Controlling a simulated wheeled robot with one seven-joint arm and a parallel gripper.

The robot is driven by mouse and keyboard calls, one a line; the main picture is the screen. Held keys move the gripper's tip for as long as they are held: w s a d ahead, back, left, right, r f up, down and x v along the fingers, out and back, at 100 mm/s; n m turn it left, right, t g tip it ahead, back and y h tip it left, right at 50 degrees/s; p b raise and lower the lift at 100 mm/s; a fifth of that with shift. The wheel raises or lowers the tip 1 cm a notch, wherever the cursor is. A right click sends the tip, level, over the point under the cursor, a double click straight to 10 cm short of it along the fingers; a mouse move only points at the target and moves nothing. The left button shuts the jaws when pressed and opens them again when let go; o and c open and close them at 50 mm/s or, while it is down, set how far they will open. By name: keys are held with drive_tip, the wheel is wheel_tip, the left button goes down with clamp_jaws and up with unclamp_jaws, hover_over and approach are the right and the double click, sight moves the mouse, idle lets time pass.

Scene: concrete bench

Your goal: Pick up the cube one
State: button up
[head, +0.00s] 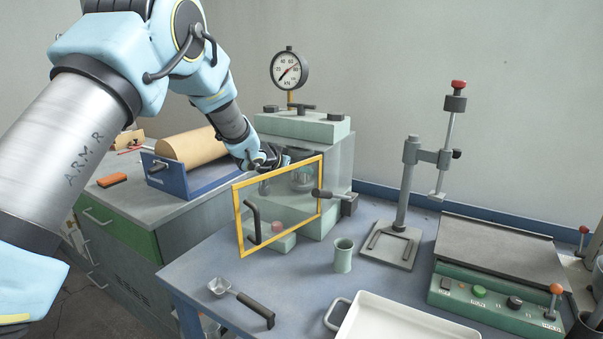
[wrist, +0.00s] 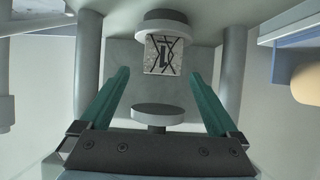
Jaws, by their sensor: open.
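The cube (wrist: 164,54) is pale grey with dark crossing lines and a mark like a 1. In the wrist view it sits against the round plate (wrist: 166,28) at the top of the picture, inside the press chamber. A second round plate (wrist: 157,114) is apart from it, nearer the picture's bottom. My gripper (wrist: 158,75) is open, its two green fingers spread left and right, with the cube between and beyond their tips. In the head view my gripper (head: 266,160) is at the press (head: 333,165); I cannot make out the cube there.
The press's yellow-framed clear door (head: 240,222) stands open in front. Grey columns (wrist: 233,75) flank the plates closely. A blue tray with a brown roll (head: 193,147) is to the left.

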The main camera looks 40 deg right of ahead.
drive_tip(key=shift+p+x, duration=1.2)
drive_tip(key=shift+x, duration=1.35)
drive_tip(key=shift+w, duration=0.1)
clamp_jaws()
